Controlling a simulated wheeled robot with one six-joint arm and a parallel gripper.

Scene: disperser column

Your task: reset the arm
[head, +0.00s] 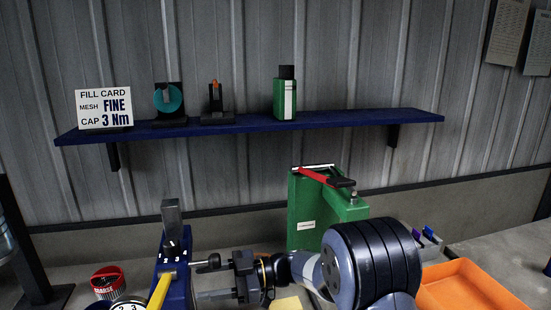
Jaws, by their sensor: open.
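My arm reaches in from the bottom right, its large dark ribbed joint in front of the bench. My gripper (207,279) points left, its fingers apart with nothing seen between them. It is close to the right side of the blue column (176,272), which has a grey upright top and a yellow bar (160,290) slanting down its front. Whether the gripper touches the column cannot be told.
An orange tray (465,286) is at lower right. A red-rimmed jar (107,281) and a dial (128,304) are at lower left.

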